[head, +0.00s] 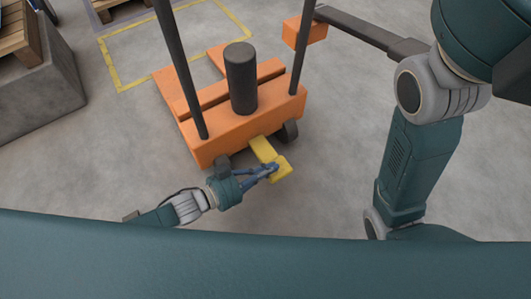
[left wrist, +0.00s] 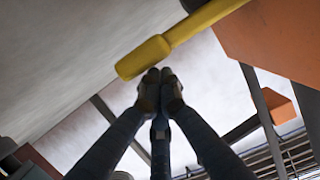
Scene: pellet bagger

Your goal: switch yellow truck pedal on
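The orange pallet truck (head: 220,130) stands in the middle of the head view, with a dark cylinder on top and dark upright bars. Its yellow pedal (head: 281,170) sticks out low at the near side. In the left wrist view the yellow pedal (left wrist: 145,57) crosses the top, just beyond the fingertips. My left gripper (head: 272,170) is at the pedal in the head view, its fingertips overlapping the pedal's end. In the left wrist view my left gripper (left wrist: 160,82) has its fingers together with nothing between them. Whether they touch the pedal is unclear. My right gripper does not show.
A grey concrete block (head: 38,95) and wooden pallets (head: 15,35) are at upper left. Yellow floor lines (head: 119,62) mark a bay behind the truck. The floor right of the truck is clear.

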